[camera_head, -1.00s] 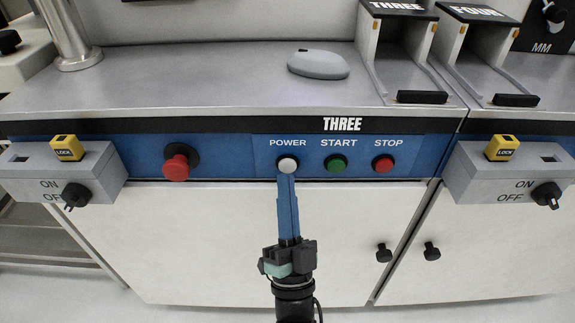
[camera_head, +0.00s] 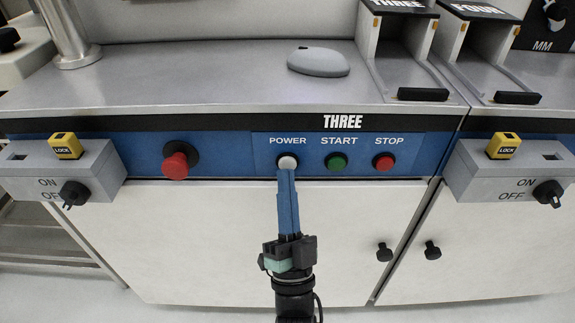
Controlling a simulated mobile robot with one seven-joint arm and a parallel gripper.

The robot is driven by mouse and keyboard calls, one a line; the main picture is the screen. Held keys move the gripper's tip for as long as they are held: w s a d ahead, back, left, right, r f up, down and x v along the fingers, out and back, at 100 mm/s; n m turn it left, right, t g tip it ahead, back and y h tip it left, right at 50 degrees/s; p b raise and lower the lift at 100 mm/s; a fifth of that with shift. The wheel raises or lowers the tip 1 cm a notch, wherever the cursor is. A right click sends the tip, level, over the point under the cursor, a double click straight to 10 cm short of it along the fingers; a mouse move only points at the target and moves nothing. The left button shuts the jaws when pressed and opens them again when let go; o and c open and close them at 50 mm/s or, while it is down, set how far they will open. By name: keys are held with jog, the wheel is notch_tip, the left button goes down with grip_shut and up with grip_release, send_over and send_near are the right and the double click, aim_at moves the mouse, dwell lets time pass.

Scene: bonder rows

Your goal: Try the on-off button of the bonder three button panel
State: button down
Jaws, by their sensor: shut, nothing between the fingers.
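The blue button panel (camera_head: 312,160) of bonder THREE carries a white button (camera_head: 288,163) labelled POWER, a green button (camera_head: 337,162) labelled START and a red button (camera_head: 384,163) labelled STOP. My gripper (camera_head: 286,174) has its blue fingers shut with nothing between them. Its tips are at the lower edge of the white button in the picture. I cannot tell whether they touch it. The upper part of the white button shows above the fingertips.
A red mushroom knob (camera_head: 176,164) sticks out left of the panel. Grey ON/OFF switch boxes (camera_head: 98,163) (camera_head: 470,172) with yellow lock tabs jut out on both sides. A grey mouse-like object (camera_head: 318,62) lies on the counter (camera_head: 200,85). White cabinet doors (camera_head: 200,240) are below.

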jog(key=shift+w+b, duration=0.35)
jog(key=shift+w, duration=0.2)
dwell(0.6)
dwell(0.4)
jog(key=shift+s+p, duration=0.4)
jog(key=shift+s, duration=0.45)
jog(key=s+p, duration=0.2)
jog(key=s, duration=0.3)
dwell(0.6)
